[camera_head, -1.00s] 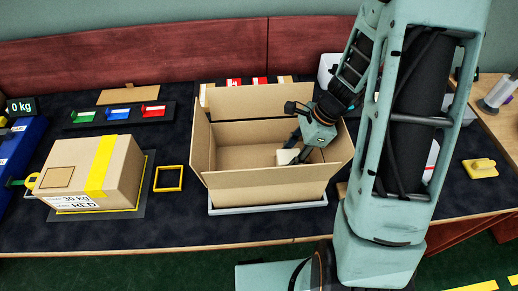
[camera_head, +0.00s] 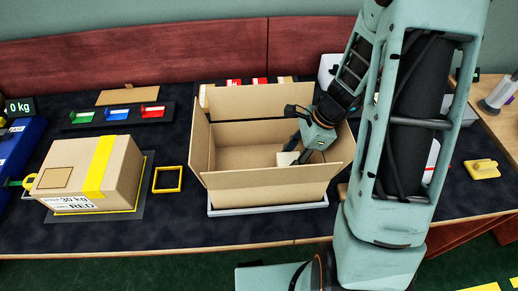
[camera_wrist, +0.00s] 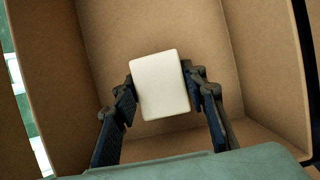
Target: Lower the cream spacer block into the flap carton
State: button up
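The flap carton (camera_head: 265,181) stands open on a pale grey tray (camera_head: 268,209), its flaps spread outward. The cream spacer block (camera_head: 287,158) is inside the carton, below the rim, towards its right side. My gripper (camera_head: 295,148) reaches down into the carton from the right. In the wrist view, my gripper (camera_wrist: 160,86) has one finger against each side of the cream block (camera_wrist: 162,88), and the block sits between the fingertips. The carton's inner walls (camera_wrist: 190,28) surround them. I cannot tell whether the block's underside touches the carton floor.
A closed box with yellow tape (camera_head: 118,170) and a yellow square frame (camera_head: 168,179) are left of the carton. A rack with coloured pieces (camera_head: 118,115) is behind them. A yellow block (camera_head: 481,169) lies far right. Dark table is clear in front.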

jog(key=o, duration=0.5)
jog(key=shift+c, duration=0.2)
jog(key=v, duration=1.2)
